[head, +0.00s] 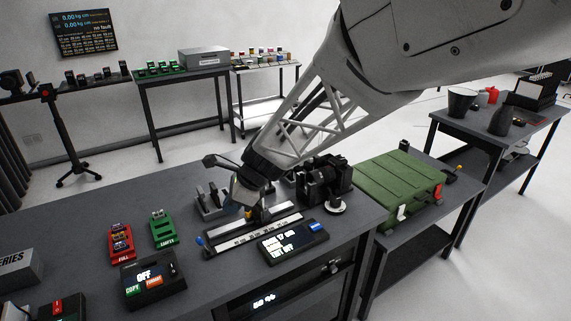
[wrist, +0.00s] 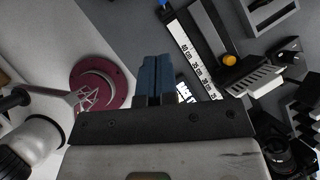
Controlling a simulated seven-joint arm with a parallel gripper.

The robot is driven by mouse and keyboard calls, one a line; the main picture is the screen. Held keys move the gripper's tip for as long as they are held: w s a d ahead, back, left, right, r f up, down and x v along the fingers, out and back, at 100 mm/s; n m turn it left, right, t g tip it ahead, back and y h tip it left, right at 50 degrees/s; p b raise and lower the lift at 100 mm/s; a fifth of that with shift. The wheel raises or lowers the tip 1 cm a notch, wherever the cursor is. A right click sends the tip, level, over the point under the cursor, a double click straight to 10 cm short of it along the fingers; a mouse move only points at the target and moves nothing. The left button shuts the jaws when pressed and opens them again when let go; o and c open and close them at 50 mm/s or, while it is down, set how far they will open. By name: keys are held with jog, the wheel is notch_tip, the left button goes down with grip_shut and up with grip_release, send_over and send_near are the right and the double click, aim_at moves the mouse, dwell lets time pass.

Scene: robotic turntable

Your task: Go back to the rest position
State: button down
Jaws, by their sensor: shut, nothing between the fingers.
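My gripper (wrist: 155,75) shows in the wrist view as two blue-grey fingers side by side, shut with nothing between them. In the head view my arm reaches down from the upper right to the workbench (head: 215,285). The gripper's end there is partly hidden behind the wrist, among the devices on the bench. In the wrist view the fingers are beside a numbered scale rail (wrist: 190,50) and a dark red round disc (wrist: 100,88).
A display box (head: 285,243) and black motor-like device (head: 328,182) stand near my wrist. A green crate (head: 398,185) is on the right.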

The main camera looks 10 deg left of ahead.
jog(key=s+d+r+n+t+h, duration=0.1)
jog(key=s+d+r+n, duration=0.1)
jog(key=d, duration=0.7)
jog(key=s+d+r+n+h, duration=0.1)
jog(key=d+r+n, duration=0.2)
jog(key=d, duration=0.5)
jog(key=s+d+r+n+t+h, duration=0.1)
jog(key=s+d+r+n, duration=0.1)
jog(key=d, duration=0.7)
jog(key=s+d+n+h, duration=0.2)
jog(key=s+d+n, duration=0.1)
jog(key=s+d, duration=0.4)
jog(key=s+d+n+t+h, duration=0.1)
jog(key=s+d+n, duration=0.2)
jog(key=s+d, duration=0.4)
jog(key=d, duration=0.6)
jog(key=shift+s+r+n+t+h, duration=0.2)
jog(key=shift+r+n+t+h, duration=0.1)
jog(key=shift+r+h, duration=0.1)
jog(key=shift+d, duration=0.1)
